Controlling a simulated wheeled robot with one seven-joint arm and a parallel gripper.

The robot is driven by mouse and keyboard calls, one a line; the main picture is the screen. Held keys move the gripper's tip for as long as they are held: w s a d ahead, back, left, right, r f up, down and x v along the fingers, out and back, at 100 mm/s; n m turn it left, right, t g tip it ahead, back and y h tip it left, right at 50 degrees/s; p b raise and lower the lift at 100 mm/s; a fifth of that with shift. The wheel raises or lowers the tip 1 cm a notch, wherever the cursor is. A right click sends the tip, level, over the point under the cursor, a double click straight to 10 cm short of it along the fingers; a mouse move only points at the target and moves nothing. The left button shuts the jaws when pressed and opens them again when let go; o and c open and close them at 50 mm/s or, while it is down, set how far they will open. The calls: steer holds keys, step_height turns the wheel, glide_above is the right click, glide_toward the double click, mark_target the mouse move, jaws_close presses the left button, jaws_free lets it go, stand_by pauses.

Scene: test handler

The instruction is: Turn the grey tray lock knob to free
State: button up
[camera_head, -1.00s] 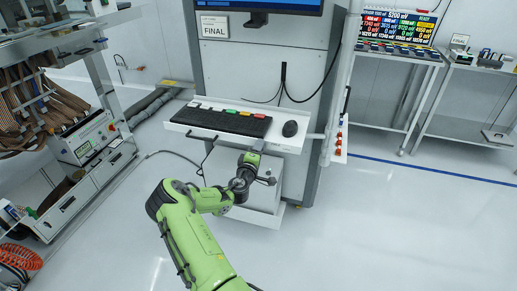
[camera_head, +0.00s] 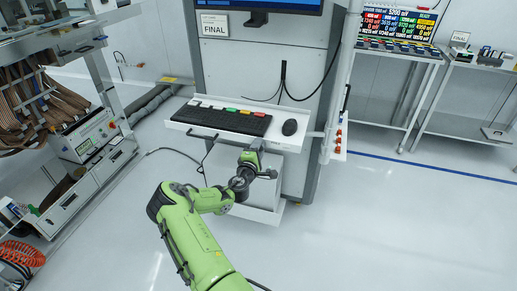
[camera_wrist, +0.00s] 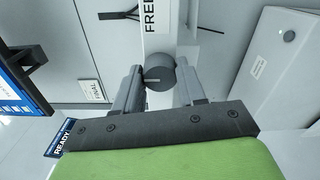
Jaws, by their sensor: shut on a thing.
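In the wrist view the tray lock knob (camera_wrist: 160,74) is a dark grey round piece. It sits between the two finger pads of my gripper (camera_wrist: 160,82), which is shut on it. A white strip with the word FREE (camera_wrist: 151,16) is just above the knob in that view. In the head view my gripper (camera_head: 264,172) is below the keyboard shelf, at the front of the test cabinet. The knob is not discernible there, and its exact turn angle cannot be told.
The keyboard shelf (camera_head: 188,126) juts out above my gripper, with a keyboard (camera_head: 222,121) and mouse (camera_head: 290,127). A black cable (camera_head: 204,160) hangs to the left of my gripper. A cart with ribbon cables (camera_head: 40,100) stands left. The floor at right is clear.

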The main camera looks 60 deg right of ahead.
steer(key=o, duration=1.1)
steer(key=a, duration=0.5)
steer(key=s+a, duration=0.1)
steer(key=a, duration=0.4)
steer(key=s+a+p, duration=0.1)
steer(key=a, duration=0.4)
steer(key=shift+s+a, duration=0.25)
steer(key=shift+a, duration=0.05)
